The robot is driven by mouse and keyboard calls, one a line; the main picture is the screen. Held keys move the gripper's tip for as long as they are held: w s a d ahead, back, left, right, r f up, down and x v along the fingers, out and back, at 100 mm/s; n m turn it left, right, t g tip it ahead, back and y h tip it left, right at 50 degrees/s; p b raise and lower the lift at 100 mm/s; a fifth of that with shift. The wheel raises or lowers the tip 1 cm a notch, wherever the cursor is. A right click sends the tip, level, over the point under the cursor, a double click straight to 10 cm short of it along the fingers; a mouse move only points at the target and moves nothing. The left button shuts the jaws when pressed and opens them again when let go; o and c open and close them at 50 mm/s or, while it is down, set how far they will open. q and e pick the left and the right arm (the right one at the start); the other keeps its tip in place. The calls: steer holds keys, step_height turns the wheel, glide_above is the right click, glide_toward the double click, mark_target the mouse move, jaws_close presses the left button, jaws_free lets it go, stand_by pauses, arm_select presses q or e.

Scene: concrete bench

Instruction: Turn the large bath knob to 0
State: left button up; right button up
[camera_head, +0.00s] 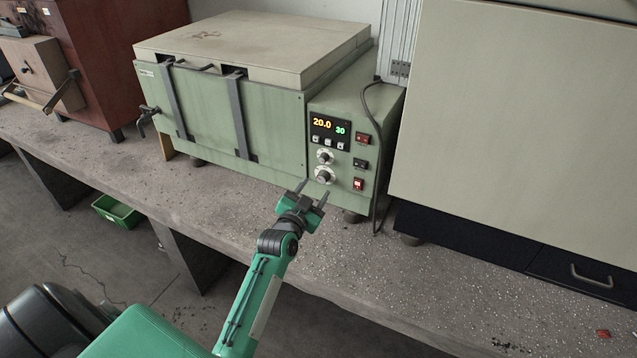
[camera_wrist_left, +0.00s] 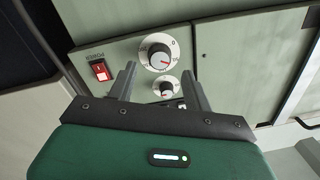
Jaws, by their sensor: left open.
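The large bath knob (camera_head: 324,175) is the lower of two knobs on the green bath's control panel. In the left wrist view the large knob (camera_wrist_left: 159,54) has a dark grip on a white dial, with a 0 printed at the dial's upper right. A short red mark on the knob points to the lower right in that view, away from the 0. My left gripper (camera_head: 312,193) is open and empty, just in front of and below the knob. Its fingers (camera_wrist_left: 159,72) show apart in the wrist view, and I cannot tell whether they touch the knob.
A smaller knob (camera_head: 324,157) sits above the large one. A display (camera_head: 330,130) reads 20.0 and 30. Switches, including a lit red one (camera_head: 358,184), line the panel's right side. A black cable (camera_head: 378,150) hangs beside it.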

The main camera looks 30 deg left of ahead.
mark_target(322, 180)
arm_select(q)
steer(key=shift+w+a, duration=0.15)
steer(key=shift+w, duration=1.65)
steer(key=shift+c, duration=0.2)
steer(key=c, duration=0.9)
